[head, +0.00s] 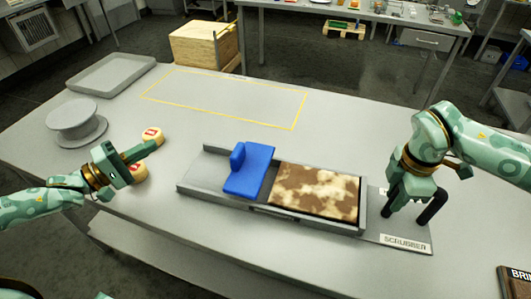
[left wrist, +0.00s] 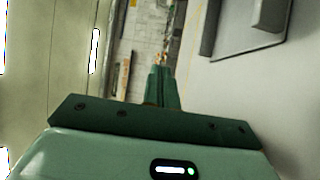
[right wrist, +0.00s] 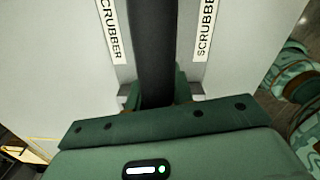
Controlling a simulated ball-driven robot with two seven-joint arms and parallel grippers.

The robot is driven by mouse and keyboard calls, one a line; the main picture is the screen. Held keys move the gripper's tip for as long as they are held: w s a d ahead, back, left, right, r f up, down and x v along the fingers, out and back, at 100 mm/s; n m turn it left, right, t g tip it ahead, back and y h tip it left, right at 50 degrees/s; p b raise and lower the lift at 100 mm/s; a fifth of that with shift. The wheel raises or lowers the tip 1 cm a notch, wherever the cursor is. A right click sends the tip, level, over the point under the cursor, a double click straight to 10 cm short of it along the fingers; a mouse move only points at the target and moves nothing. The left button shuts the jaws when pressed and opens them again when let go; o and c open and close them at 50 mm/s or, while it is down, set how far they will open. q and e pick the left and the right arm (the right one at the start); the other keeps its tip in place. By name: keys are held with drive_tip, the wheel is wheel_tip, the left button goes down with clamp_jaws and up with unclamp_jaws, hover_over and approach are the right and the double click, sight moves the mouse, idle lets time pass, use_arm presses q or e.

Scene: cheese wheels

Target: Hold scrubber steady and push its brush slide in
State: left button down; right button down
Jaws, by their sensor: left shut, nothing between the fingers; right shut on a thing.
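The scrubber (head: 275,206) is a long grey open-topped tray on the table, with a base plate marked SCRUBBER at its right end. A blue brush slide (head: 250,172) with an upright blue grip sits in its left half. A mottled brown and cream surface (head: 315,191) fills its right half. My right gripper (head: 412,186) is shut on the scrubber's black handle (head: 433,207), which also shows between its fingers in the right wrist view (right wrist: 155,45). My left gripper (head: 148,147) is shut and empty, left of the scrubber and apart from the slide; its fingers show together in the left wrist view (left wrist: 159,82).
Two small cheese wheels (head: 153,135) with red labels are by my left gripper. A grey spool-like stand (head: 75,120) and a shallow grey tray (head: 110,73) are at the back left. A yellow-outlined area (head: 225,95) behind the scrubber is empty.

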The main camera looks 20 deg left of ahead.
use_arm(q)
drive_tip(key=s+d+f+m+g+h, duration=0.1)
drive_tip(key=s+d+m+g+h, duration=0.15)
drive_tip(key=d, duration=0.45)
drive_tip(key=shift+n, duration=0.35)
drive_tip(key=x, duration=0.9)
drive_tip(key=shift+d, duration=0.25)
drive_tip(key=d, duration=0.2)
drive_tip(key=shift+d+f, duration=0.15)
drive_tip(key=shift+d, duration=0.85)
drive_tip(key=shift+w, duration=0.1)
drive_tip(key=d, duration=1.3)
drive_tip(key=shift+w+d, duration=0.25)
